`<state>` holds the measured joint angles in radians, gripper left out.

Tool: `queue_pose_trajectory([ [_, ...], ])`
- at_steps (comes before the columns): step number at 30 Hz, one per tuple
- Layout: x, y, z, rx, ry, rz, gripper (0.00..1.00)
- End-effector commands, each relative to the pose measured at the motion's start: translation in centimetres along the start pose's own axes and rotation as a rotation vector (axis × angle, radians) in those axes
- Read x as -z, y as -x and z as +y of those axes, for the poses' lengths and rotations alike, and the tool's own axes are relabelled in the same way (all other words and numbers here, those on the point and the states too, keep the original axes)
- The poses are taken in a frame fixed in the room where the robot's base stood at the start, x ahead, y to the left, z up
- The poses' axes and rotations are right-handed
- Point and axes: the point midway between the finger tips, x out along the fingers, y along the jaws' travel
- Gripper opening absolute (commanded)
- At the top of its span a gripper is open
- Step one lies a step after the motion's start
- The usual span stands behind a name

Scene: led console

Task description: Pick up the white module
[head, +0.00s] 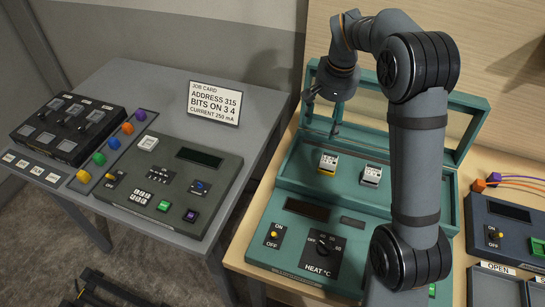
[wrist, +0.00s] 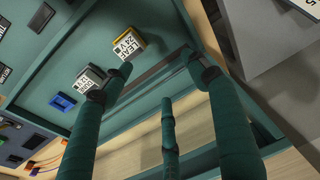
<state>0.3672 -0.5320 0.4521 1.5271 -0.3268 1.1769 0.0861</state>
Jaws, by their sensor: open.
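The white module (head: 371,174), with a pale body and a printed label, stands in the open teal case (head: 290,180), just left of my arm. In the wrist view the white module (wrist: 88,78) is partly covered by my left finger. A yellow module (head: 328,162) with a white label is to its left; it also shows in the wrist view (wrist: 127,43). My gripper (head: 322,122) is open and empty, above and behind the two modules near the case's raised lid. Its green fingers (wrist: 158,80) are spread in the wrist view.
A blue module (wrist: 62,102) sits in the case, hidden by my arm in the head view. The case's front panel has a HEAT dial (head: 318,250). A grey-green console (head: 170,180) and job card (head: 215,103) are on the left table.

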Motion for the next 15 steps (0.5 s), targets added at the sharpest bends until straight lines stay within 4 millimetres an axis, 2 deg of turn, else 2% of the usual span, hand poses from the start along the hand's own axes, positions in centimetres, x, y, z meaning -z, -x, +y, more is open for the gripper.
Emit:
queue_pose_trajectory([
  [3, -1.7, 0.5, 1.6, -0.051, -0.056, -0.066, 0.59],
  [8, -3.9, 0.3, 2.0, -0.071, -0.113, -0.139, 0.59],
  [15, -4.7, -3.1, 2.0, -0.072, -0.124, -0.15, 0.59],
])
